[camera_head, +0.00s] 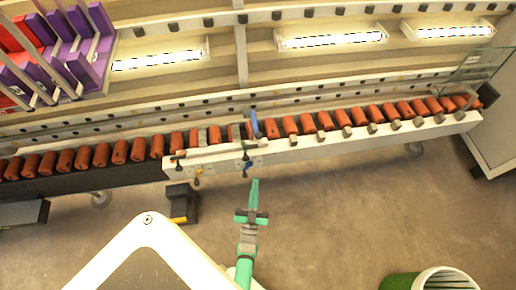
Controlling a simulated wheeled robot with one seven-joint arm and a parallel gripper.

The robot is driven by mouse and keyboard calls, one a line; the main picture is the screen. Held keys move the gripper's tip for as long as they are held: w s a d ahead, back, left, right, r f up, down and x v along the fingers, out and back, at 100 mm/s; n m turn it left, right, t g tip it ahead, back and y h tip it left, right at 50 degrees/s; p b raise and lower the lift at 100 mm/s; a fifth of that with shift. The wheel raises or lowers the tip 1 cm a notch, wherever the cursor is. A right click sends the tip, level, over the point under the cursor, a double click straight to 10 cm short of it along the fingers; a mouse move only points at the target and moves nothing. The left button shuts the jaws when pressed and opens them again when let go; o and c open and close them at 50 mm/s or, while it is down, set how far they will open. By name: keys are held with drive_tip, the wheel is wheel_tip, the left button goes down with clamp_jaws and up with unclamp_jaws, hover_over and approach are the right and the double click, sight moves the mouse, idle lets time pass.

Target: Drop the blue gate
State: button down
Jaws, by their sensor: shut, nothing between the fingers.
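The blue gate (255,122) is a small blue upright piece that stands at the conveyor among the orange-brown rollers, near the middle of the picture. Below it, small blue parts (247,168) show on the front of the white conveyor frame. My gripper (256,181) is green, shut and empty. In the picture it lies just below the conveyor's front edge and below the blue parts, with its fingers pointing up toward the conveyor. I cannot tell its height or exact distance from the gate.
The conveyor (360,142) runs across the whole view. A dark box-shaped device (182,202) stands below. Purple and red items (70,45) fill a rack top left. A green-and-white bin (430,280) stands bottom right. Floor (350,215) is clear to the right.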

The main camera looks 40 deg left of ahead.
drive_tip(key=x, duration=1.4)
drive_tip(key=shift+a+y, duration=0.3)
drive_tip(key=shift+a, duration=0.2)
